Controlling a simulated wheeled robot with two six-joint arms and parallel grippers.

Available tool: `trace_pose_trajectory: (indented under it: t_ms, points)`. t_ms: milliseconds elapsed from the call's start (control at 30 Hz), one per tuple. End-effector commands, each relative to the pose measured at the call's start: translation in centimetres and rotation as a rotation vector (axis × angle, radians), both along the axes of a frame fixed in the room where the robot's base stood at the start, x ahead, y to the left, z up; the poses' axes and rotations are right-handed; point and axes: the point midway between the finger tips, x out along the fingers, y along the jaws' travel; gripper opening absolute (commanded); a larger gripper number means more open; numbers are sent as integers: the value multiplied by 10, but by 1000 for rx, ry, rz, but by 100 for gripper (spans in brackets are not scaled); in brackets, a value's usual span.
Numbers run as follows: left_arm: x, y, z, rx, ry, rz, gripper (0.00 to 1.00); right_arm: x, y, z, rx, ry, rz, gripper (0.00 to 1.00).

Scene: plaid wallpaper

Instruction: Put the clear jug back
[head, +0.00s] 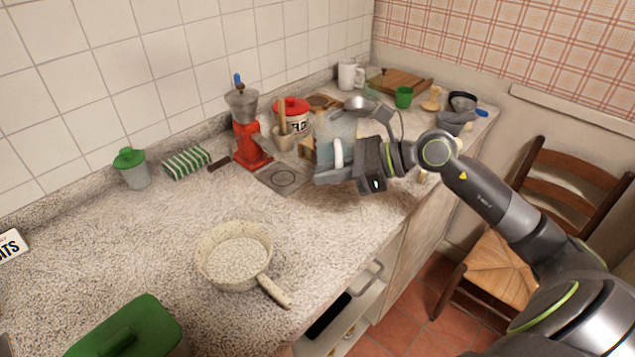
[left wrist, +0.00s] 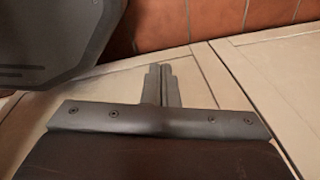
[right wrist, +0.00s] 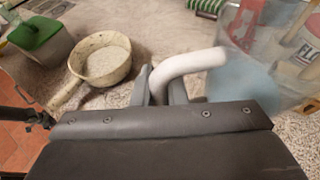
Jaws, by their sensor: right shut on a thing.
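The clear jug (head: 338,128) has see-through bluish walls and a white handle. My right gripper (head: 337,160) is shut on that handle, and in the right wrist view the fingers (right wrist: 165,85) close around the white handle, with the jug body (right wrist: 240,88) to the right. I cannot tell whether its base touches the counter; my gripper hides its lower part. A grey square mat with a circle mark (head: 285,179) lies on the counter just left of the gripper. My left gripper (left wrist: 160,85) is shut and empty, over pale panels, away from the jug.
A red grinder (head: 251,143), a red-lidded canister (head: 291,112) and a mortar (head: 283,138) stand close behind the mat. A cream pan (head: 236,258), green-lidded shaker (head: 131,168) and green-lidded box (head: 125,335) stand leftward. The counter between pan and mat is clear. A chair (head: 515,240) stands right.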

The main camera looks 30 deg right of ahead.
Motion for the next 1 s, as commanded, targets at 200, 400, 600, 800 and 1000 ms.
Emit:
trace_pose_trajectory:
  t_ms: [200, 400, 600, 800, 1000]
  points:
    - [-1, 0, 4, 0, 2, 0, 0, -1, 1, -19, 5, 4, 0, 0]
    - [-1, 0, 9, 0, 1, 0, 0, -1, 1, -53, 5, 3, -1, 0]
    - [0, 0, 11, 0, 1, 0, 0, 0, 0, -72, 4, 2, -2, 0]
    - [0, 0, 13, 0, 1, 0, 0, -1, 0, -96, 1, 0, 0, 0]
    - [0, 0, 13, 0, 1, 0, 0, 0, 0, -100, -1, -3, 1, 0]
